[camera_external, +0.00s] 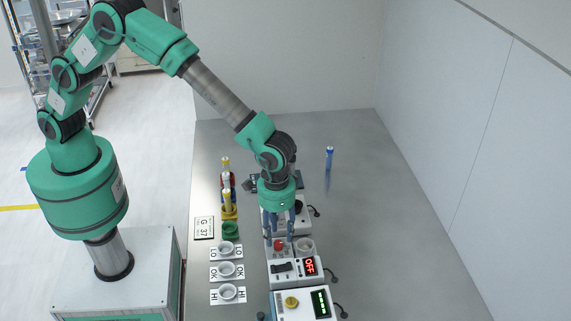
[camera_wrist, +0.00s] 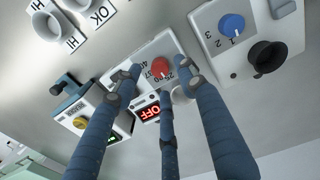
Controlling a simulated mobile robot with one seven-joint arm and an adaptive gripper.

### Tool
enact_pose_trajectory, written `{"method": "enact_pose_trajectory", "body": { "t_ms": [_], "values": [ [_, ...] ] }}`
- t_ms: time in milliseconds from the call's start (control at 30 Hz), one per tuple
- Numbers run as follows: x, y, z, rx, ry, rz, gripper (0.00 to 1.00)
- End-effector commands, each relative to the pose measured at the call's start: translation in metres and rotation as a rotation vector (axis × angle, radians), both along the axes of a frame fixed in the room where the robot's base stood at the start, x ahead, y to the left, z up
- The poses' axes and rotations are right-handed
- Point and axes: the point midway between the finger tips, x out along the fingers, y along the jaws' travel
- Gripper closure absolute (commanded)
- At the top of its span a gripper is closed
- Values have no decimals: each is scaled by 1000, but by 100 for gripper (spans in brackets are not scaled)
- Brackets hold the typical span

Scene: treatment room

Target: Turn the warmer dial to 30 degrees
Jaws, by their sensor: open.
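The red dial (camera_external: 278,244) sits on a white box (camera_external: 311,280) with a lit red OFF display (camera_external: 309,265). My gripper (camera_external: 278,228) points down over this box. In the wrist view its blue fingers (camera_wrist: 161,80) are spread open around the dial, apart from it as far as I can see. Some of the scale is hidden by the fingers.
A box with a yellow dial (camera_external: 291,302) and green display stands in front. A box with a blue dial (camera_wrist: 231,24) and a black cup-shaped part (camera_wrist: 266,57) stands behind. White cups (camera_external: 227,270) marked LO, OK, HI line the left. The table's right side (camera_external: 380,240) is clear.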

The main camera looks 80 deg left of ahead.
Motion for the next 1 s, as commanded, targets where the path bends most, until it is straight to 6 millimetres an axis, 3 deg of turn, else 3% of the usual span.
{"method": "enact_pose_trajectory", "body": {
  "t_ms": [100, 300, 700, 900, 1000],
  "values": [
    [0, -1, -17, 0, 0, 0, 59],
    [0, -1, -32, -1, -1, 0, 59],
    [1, -1, -35, -1, -1, 0, 59],
    [1, -1, -35, -1, -1, 0, 97],
    [1, -1, -35, -1, -1, 0, 100]
  ]
}}
